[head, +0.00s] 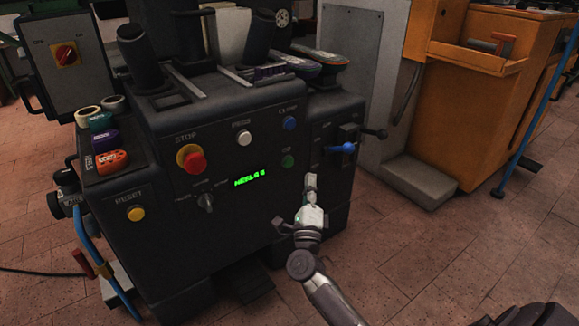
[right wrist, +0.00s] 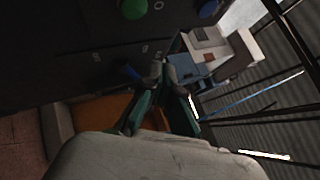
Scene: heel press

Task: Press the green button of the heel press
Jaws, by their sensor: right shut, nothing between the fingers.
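The heel press (head: 240,215) is a dark machine with a control panel on its front. Its green button (head: 287,161) is at the right part of the panel, below a blue button (head: 289,123). In the right wrist view the green button (right wrist: 133,8) is at the top edge, beside the blue button (right wrist: 207,8). My right gripper (head: 311,182) is shut and empty, a little below and right of the green button in the head view. It shows in the right wrist view (right wrist: 158,75) below the green button, apart from it in the picture. My left gripper is out of view.
A red stop button (head: 190,158), a white button (head: 244,137), a selector knob (head: 205,202) and a yellow button (head: 136,213) share the panel. A blue-handled lever (head: 342,148) sticks out right of the green button. An orange cabinet (head: 470,110) stands at the right. The floor at front right is clear.

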